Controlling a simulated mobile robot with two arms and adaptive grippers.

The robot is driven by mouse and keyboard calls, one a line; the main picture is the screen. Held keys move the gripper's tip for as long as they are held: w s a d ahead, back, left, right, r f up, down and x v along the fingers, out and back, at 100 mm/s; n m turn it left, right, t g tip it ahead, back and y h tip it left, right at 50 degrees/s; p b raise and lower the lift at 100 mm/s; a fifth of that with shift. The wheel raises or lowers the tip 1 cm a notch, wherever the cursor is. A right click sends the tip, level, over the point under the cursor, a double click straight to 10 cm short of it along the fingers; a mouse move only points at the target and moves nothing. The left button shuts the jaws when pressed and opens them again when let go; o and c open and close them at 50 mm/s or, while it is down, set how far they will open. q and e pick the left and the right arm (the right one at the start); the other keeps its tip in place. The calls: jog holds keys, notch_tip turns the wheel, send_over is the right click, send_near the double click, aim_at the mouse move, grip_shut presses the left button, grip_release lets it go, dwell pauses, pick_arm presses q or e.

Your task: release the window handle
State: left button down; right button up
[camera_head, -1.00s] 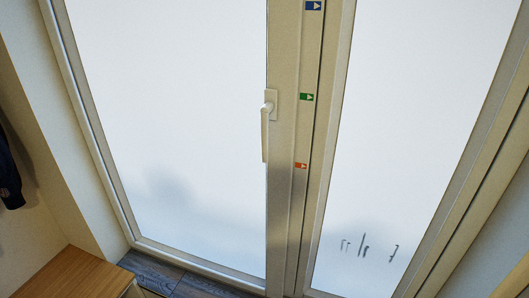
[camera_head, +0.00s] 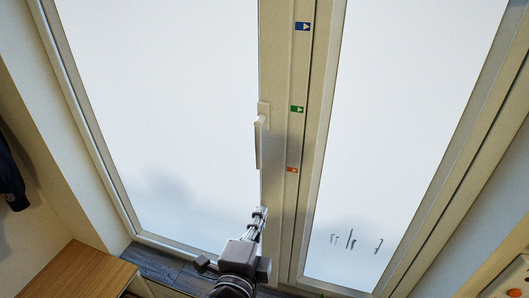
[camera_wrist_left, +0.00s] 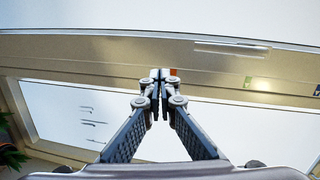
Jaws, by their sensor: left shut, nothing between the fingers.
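The window handle (camera_head: 258,143) is pale and points straight down on the cream frame post between two frosted panes in the head view. In the left wrist view the handle (camera_wrist_left: 232,48) lies sideways in the upper right. My left gripper (camera_head: 260,212) is below the handle's lower end in the head view, apart from it. In the left wrist view its fingertips (camera_wrist_left: 160,76) are together with nothing between them, in front of the frame post. My right gripper is in neither view.
The frame post carries a blue sticker (camera_head: 302,27), a green sticker (camera_head: 297,109) and an orange sticker (camera_head: 292,170). A wooden bench top (camera_head: 75,270) is at the lower left, and dark clothing (camera_head: 10,175) hangs at the left edge. A plant (camera_wrist_left: 10,155) shows in the left wrist view.

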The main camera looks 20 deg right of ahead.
pick_arm(q)
jog(key=s+r+m+t+h, duration=0.1)
jog(key=s+r, duration=0.2)
jog(key=r, duration=0.6)
jog(key=shift+s+d+m, duration=0.4)
jog(key=w+d+p, duration=0.2)
jog(key=w+p, duration=0.2)
jog(key=w, duration=0.7)
jog(key=shift+w+d, duration=0.2)
jog(key=shift+w, duration=0.05)
